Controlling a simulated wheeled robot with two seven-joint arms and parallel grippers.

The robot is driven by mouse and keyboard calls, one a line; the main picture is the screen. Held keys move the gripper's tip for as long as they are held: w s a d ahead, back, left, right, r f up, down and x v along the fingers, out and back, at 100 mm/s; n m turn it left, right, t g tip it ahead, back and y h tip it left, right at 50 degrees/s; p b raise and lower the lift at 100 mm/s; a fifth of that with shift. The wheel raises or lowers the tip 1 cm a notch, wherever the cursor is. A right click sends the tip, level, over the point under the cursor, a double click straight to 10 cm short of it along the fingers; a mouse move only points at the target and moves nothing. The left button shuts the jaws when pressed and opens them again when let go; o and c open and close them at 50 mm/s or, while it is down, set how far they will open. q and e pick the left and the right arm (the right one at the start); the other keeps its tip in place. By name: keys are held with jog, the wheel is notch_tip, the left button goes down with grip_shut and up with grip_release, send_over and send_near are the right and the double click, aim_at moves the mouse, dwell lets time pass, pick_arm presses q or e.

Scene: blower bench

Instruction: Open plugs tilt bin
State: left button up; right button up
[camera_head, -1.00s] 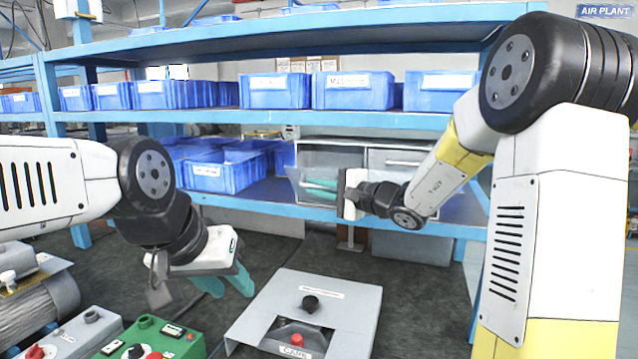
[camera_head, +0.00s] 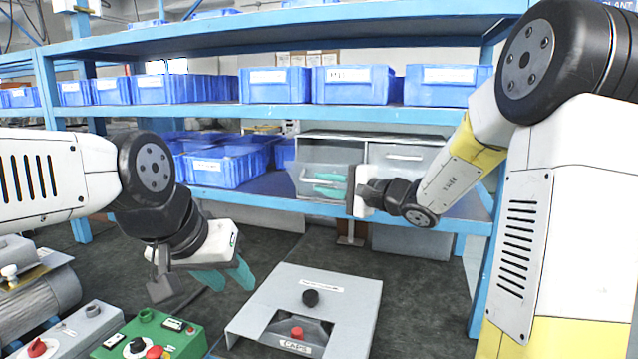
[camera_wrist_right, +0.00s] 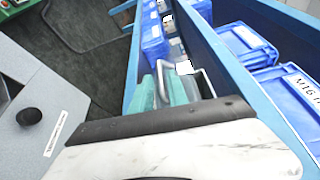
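Two grey tilt bins sit side by side on the middle shelf. The left bin (camera_head: 309,154) has its front leaning outward, partly hidden by my right gripper (camera_head: 328,184). The right bin (camera_head: 405,170) has a bar handle and looks closed. My right gripper's teal fingers are at the left bin's front. In the right wrist view, its fingers (camera_wrist_right: 163,90) are close together beside a grey looped handle (camera_wrist_right: 165,68); whether they clasp it is unclear. My left gripper (camera_head: 226,277) is open and empty above the floor, left of a grey panel box.
Blue bins (camera_head: 275,85) line the upper shelf, and more (camera_head: 222,166) stand left of the grey bins. The grey panel box (camera_head: 345,297) with black and red knobs is in front. A green control box (camera_head: 150,335) stands at lower left.

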jog(key=v, duration=0.5)
jog(key=shift+s+d, duration=0.15)
jog(key=s+a+f+n+g+h, duration=0.15)
jog(key=s+n+g, duration=0.25)
jog(key=s, duration=0.6)
jog(key=s+a+f+n+g+h, duration=0.1)
jog(key=s+f+n+g+h, duration=0.2)
jog(key=s, duration=0.7)
jog(key=s+d+f+n+t+h, duration=0.1)
jog(key=s+d+h, duration=0.1)
jog(key=d, duration=0.4)
jog(key=s+d+n+t+h, duration=0.1)
jog(key=s+d+n+h, duration=0.1)
jog(key=s+d+h, duration=0.1)
jog(key=d+h, duration=0.1)
jog(key=d, duration=0.1)
jog(key=shift+s+d+f+h, duration=0.3)
jog(key=shift+d+f+h, duration=0.05)
jog(key=shift+d+f, duration=0.05)
